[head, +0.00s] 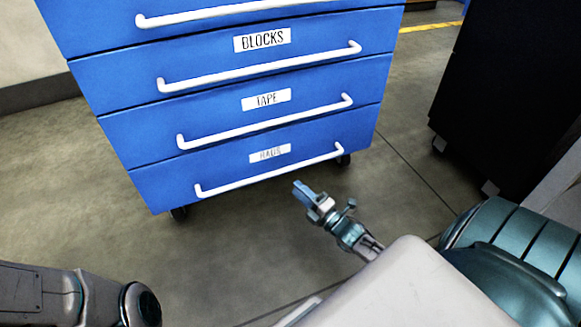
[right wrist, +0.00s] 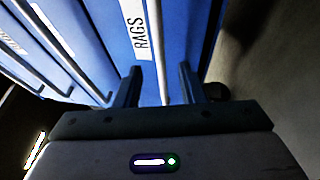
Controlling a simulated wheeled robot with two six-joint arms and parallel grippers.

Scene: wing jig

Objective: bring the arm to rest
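My right gripper (head: 303,191) is in front of the lowest drawer of the blue cabinet (head: 150,187), a little below its white handle in the head view. In the right wrist view its two dark fingers (right wrist: 160,84) stand apart with nothing gripped. The RAGS drawer's handle (right wrist: 160,60) shows beyond and between the fingers; I cannot tell the exact gap, but no contact shows. Part of my left arm shows at the lower left of the head view; its gripper is out of the picture.
The cabinet's BLOCKS (head: 262,39), TAPE (head: 266,100) and RAGS (head: 270,153) drawers look closed. It stands on casters (head: 343,160). A black cabinet (head: 500,90) stands at the right. The concrete floor (head: 400,165) between them is clear.

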